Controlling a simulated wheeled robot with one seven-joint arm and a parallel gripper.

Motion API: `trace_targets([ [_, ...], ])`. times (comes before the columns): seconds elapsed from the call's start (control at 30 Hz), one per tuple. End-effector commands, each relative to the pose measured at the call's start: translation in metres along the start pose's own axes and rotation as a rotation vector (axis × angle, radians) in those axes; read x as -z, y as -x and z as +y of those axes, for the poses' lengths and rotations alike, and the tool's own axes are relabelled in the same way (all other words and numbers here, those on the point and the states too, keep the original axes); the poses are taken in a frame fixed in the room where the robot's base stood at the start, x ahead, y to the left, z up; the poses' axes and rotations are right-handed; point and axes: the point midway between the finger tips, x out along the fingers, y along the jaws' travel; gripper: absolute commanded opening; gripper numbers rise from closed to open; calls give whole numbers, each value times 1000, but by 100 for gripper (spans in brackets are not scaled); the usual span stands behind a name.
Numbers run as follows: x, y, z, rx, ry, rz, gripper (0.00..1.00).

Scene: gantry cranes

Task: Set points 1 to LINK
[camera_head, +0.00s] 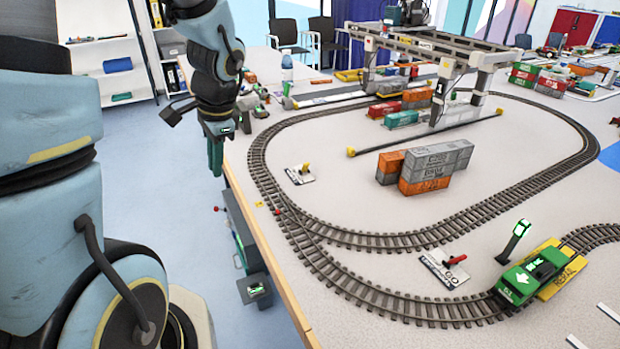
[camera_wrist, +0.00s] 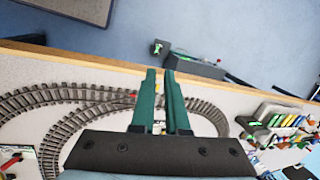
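A white plate (camera_head: 441,270) with a red lever (camera_head: 455,260) lies inside the track near the front junction; its lettering is too small to read surely. A second white plate (camera_head: 295,177) with a yellow lever (camera_head: 306,168) lies by the left curve. I cannot tell which is points 1. A red lever (camera_wrist: 12,161) also shows at the left edge of the wrist view. My gripper (camera_head: 215,172) hangs near the table's left edge, apart from both levers. In the wrist view its green fingers (camera_wrist: 160,72) point forward with a narrow empty gap between them.
Grey track (camera_head: 370,240) loops over the table. A green and yellow locomotive (camera_head: 535,277) stands at the front right beside a post (camera_head: 515,240). A grey box (camera_head: 240,235) is beside the table's left edge.

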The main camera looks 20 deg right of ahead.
Motion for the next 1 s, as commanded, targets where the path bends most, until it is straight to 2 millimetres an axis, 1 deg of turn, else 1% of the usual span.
trace_targets([
  [0.03, 23, -16, 5, 30, -150, -10, 6],
  [0.07, 34, -21, 6, 50, -235, -17, 2],
  [0.1, 49, -26, 7, 77, -350, -27, 0],
  [0.17, 73, -34, 10, 121, -520, -44, 0],
  [0.2, 90, -38, 13, 152, -632, -56, 0],
  [0.27, 116, -45, 19, 202, -800, -75, 0],
  [0.3, 134, -48, 23, 236, -910, -91, 0],
  [0.37, 160, -53, 31, 288, -1065, -115, 0],
  [0.4, 176, -55, 38, 323, -1164, -131, 0],
  [0.5, 213, -58, 53, 404, -1375, -172, 0],
  [0.6, 241, -58, 67, 470, -1528, -208, 0],
  [0.7, 258, -57, 77, 514, -1624, -232, 0],
  [0.8, 267, -55, 82, 537, -1670, -244, 0],
  [1.0, 268, -54, 82, 542, -1680, -248, 0],
])
